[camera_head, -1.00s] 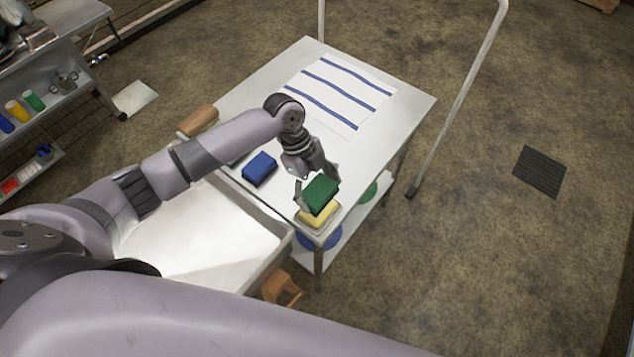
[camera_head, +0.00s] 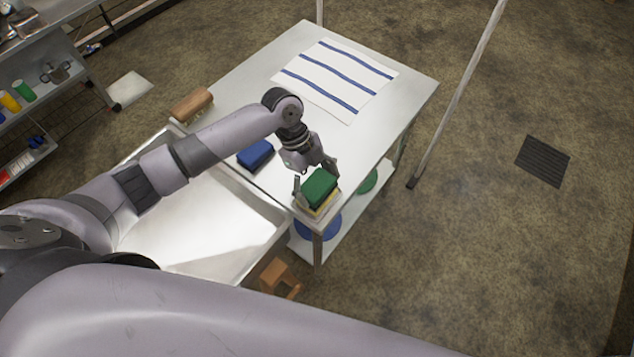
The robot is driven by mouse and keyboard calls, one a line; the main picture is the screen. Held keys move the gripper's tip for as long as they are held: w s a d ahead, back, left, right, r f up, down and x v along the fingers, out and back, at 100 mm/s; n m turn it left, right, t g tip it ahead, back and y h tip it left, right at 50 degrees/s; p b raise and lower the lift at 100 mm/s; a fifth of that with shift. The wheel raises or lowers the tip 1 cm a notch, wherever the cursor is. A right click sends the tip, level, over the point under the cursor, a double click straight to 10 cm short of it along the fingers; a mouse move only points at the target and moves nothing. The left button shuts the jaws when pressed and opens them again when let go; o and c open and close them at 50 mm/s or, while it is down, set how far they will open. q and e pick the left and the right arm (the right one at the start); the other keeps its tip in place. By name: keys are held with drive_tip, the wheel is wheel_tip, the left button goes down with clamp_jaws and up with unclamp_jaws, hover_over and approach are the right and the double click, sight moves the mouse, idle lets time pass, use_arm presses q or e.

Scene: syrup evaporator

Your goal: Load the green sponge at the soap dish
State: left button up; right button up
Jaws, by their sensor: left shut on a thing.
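The green sponge (camera_head: 319,188) is held in my left gripper (camera_head: 316,184) near the front corner of the table. The gripper is shut on it from above. Directly under the green sponge is a yellow sponge (camera_head: 325,208), of which only an edge shows. The yellow sponge lies on the pale soap dish (camera_head: 312,214), mostly hidden. The green sponge looks very close to the yellow one; I cannot tell whether they touch. My right gripper is not in view.
A blue sponge (camera_head: 255,154) lies on the table (camera_head: 237,98) to the left. A striped towel (camera_head: 335,80) lies at the back. A brown block-like item (camera_head: 192,105) is at the left edge. A metal sink basin (camera_head: 205,232) adjoins the table in front.

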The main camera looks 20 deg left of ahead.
sight(325, 189)
use_arm(q)
drive_tip(key=shift+f+b, duration=0.3)
drive_tip(key=shift+f, duration=0.25)
idle(0.5)
idle(1.3)
wheel_tip(325, 189, up, 7)
drive_tip(key=p, duration=0.6)
drive_tip(key=shift+p, duration=0.4)
idle(0.4)
